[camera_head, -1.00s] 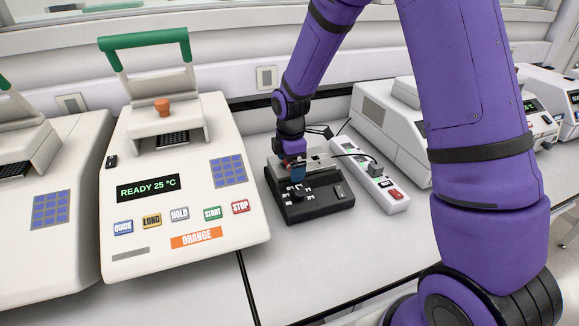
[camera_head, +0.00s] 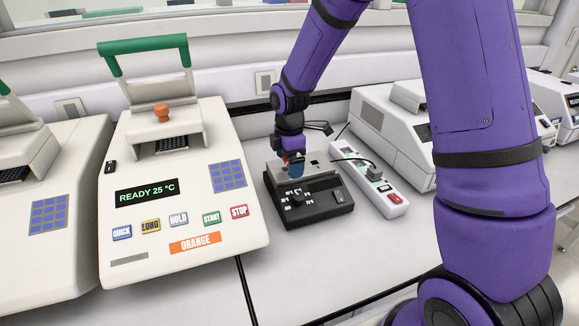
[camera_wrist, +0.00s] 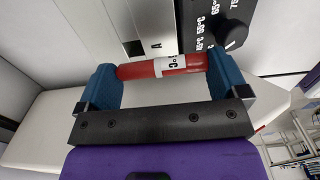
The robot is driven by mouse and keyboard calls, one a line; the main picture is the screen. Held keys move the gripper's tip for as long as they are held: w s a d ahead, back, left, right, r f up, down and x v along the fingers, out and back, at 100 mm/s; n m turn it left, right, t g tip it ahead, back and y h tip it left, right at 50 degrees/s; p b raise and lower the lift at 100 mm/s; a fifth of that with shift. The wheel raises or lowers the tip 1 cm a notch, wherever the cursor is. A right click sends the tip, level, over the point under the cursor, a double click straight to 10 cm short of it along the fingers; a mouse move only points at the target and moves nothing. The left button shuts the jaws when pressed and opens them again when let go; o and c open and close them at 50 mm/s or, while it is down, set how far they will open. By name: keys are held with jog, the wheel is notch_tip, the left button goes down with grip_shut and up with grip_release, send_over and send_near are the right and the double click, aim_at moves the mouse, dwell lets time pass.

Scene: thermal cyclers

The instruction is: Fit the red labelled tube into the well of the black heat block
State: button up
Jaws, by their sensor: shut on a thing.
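My gripper (camera_wrist: 163,82) is shut on the red labelled tube (camera_wrist: 188,63). In the wrist view the tube lies crosswise between the two blue fingers, with a white label around its middle. In the head view my gripper (camera_head: 293,167) is over the left part of the black heat block (camera_head: 318,208), and the tube is mostly hidden there. The block has a grey metal top (camera_head: 322,176) with a dark opening, and a black front panel with a knob. In the wrist view the metal top (camera_wrist: 112,22), marked A, lies beyond the tube. I cannot tell whether tube and block touch.
A white power strip (camera_head: 393,205) with a cable stands close to the block's right. The ORANGE thermal cycler (camera_head: 150,235), reading READY 25 °C, stands on the left. More white machines (camera_head: 392,128) stand behind right. The bench (camera_head: 330,265) in front is clear.

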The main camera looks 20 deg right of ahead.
jog(key=s+r, duration=0.2)
jog(key=s, duration=1.4)
jog(key=shift+r, duration=0.2)
jog(key=w, duration=0.5)
jog(key=w+f, duration=0.1)
jog(key=w, duration=0.9)
jog(key=shift+f, duration=0.2)
jog(key=f, duration=0.1)
jog(key=w+f, duration=0.1)
jog(key=shift+f, duration=0.6)
jog(key=shift+f, duration=0.2)
jog(key=o, duration=0.6)
jog(key=shift+o, duration=0.2)
